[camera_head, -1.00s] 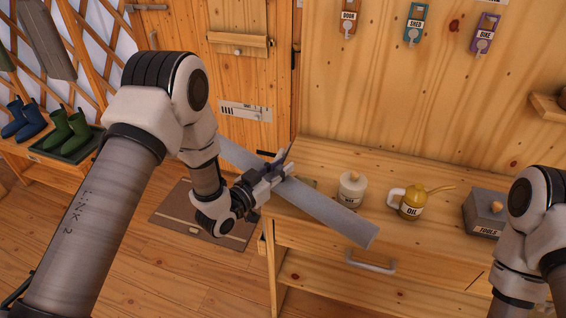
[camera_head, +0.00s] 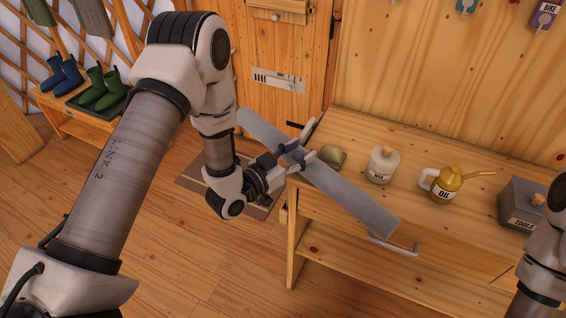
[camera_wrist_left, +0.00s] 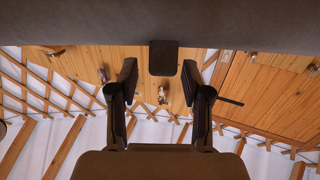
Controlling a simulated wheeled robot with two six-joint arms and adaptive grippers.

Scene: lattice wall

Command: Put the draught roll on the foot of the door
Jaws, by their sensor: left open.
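The draught roll is a long grey bar (camera_head: 352,195) lying slantwise in the head view, across the left end of the bench, with both ends past its edges. I cannot tell whether it touches the bench. My left gripper (camera_head: 301,160) is open at the middle of the roll. The left wrist view shows its two dark fingers apart (camera_wrist_left: 160,92), with a grey band, probably the roll, across the top. The wooden door (camera_head: 285,45) stands behind; its foot is partly hidden by the roll and my arm. My right gripper is out of view.
A brown mat (camera_head: 193,180) lies before the door. Boots (camera_head: 63,77) stand at left. Floor at lower left is clear.

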